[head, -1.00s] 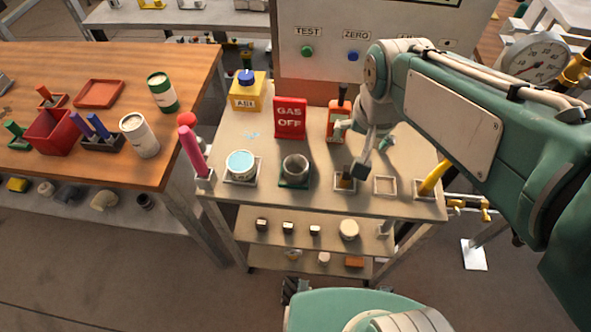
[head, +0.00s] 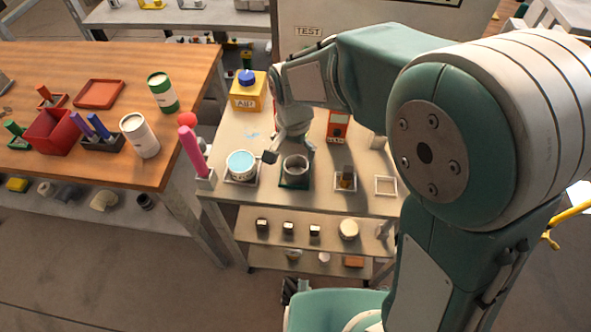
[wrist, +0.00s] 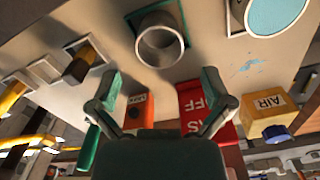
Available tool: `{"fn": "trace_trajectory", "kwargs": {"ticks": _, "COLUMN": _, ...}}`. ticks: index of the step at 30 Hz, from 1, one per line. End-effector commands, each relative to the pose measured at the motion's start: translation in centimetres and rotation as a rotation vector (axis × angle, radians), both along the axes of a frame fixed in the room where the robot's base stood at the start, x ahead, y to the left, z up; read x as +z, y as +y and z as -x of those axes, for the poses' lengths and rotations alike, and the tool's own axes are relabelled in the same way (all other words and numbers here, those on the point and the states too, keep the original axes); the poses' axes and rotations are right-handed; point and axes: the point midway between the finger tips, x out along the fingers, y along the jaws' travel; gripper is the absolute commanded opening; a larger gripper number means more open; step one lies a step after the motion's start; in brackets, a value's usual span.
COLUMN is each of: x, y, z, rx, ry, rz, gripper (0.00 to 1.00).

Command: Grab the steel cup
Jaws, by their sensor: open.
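The steel cup (head: 295,168) stands upright in a green square holder (head: 292,185) on the top of a small cart. It also shows in the wrist view (wrist: 160,42), with its round open mouth towards the camera. My gripper (head: 288,154) is open and empty, close behind and above the cup. In the wrist view its two fingers (wrist: 161,88) are spread to either side below the cup, with the cup not between the tips. The gripper hides part of the red gas sign (wrist: 192,98) in the head view.
A white cup with a light blue top (head: 241,163) stands left of the steel cup, a brass-and-black piece (head: 346,178) right of it. A pink rod (head: 191,150) stands at the cart's left edge.

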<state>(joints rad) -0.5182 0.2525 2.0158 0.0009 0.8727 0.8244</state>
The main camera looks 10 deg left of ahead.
Motion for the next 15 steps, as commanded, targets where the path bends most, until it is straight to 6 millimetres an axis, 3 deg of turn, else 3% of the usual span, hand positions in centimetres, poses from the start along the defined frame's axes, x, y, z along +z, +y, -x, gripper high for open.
{"fn": "trace_trajectory", "kwargs": {"ticks": 3, "x": -2.1, "y": -0.1, "z": 0.1, "rx": 0.0, "ry": 0.005, "rz": 0.003, "gripper": 1.0}}
{"fn": "trace_trajectory", "kwargs": {"ticks": 11, "x": -4.5, "y": -0.1, "z": -0.1, "rx": 0.0, "ry": 0.003, "rz": 0.002, "gripper": 1.0}}
{"fn": "trace_trajectory", "kwargs": {"ticks": 15, "x": -6.7, "y": -0.2, "z": -0.6, "rx": 0.0, "ry": 0.004, "rz": 0.003, "gripper": 1.0}}
